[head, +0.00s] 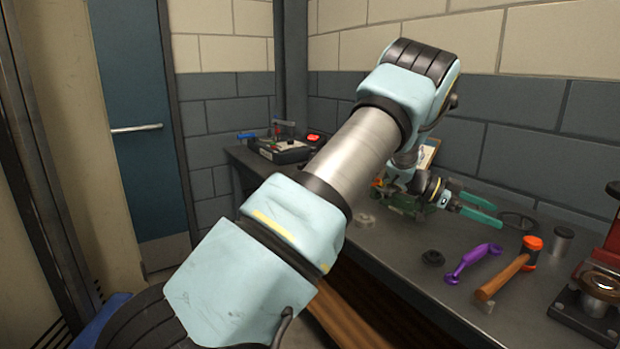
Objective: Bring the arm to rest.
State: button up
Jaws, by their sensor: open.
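My arm reaches across the head view from the lower left, over the bench (400,262), and bends down at its far elbow. My gripper (488,209) is low over the back middle of the bench. Its two green fingers point right and stand apart, with nothing seen between them. A green object (402,201) shows just left of the gripper, partly hidden by my wrist. I cannot tell whether they touch.
A red press (604,280) stands far right. A boxy device (283,148) sits at the bench's left end.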

jog(key=w+a+r+n+t, duration=0.3)
jog(key=w+a+n+t, duration=0.1)
jog(key=w+a+t, duration=0.25)
jog(key=w+a+r+n+t, duration=0.2)
jog(key=w+a+n+t, duration=0.3)
jog(key=w, duration=0.3)
jog(key=w+a+n+t+y, duration=0.1)
jog(key=a+n+t+y, duration=0.45)
jog(key=a, duration=1.25)
jog(key=s+a+f+n+g+y, duration=0.3)
jog(key=s+a+y, duration=0.3)
jog(key=a, duration=0.4)
jog(key=s+a+f+n+g, duration=0.1)
jog(key=s+a+g, duration=0.1)
jog(key=s, duration=0.5)
jog(key=s+a+f+n+g+y, duration=0.1)
jog(key=s+a, duration=0.3)
jog(key=s, duration=0.4)
jog(key=s+a+f+n+g+y, duration=0.1)
jog(key=s+a+f+n+g, duration=0.1)
jog(key=s, duration=0.5)
jog(key=shift+s+a+g, duration=0.35)
jog(key=shift+a+g, duration=0.3)
jog(key=shift+g, duration=0.35)
jog(key=shift+n, duration=0.25)
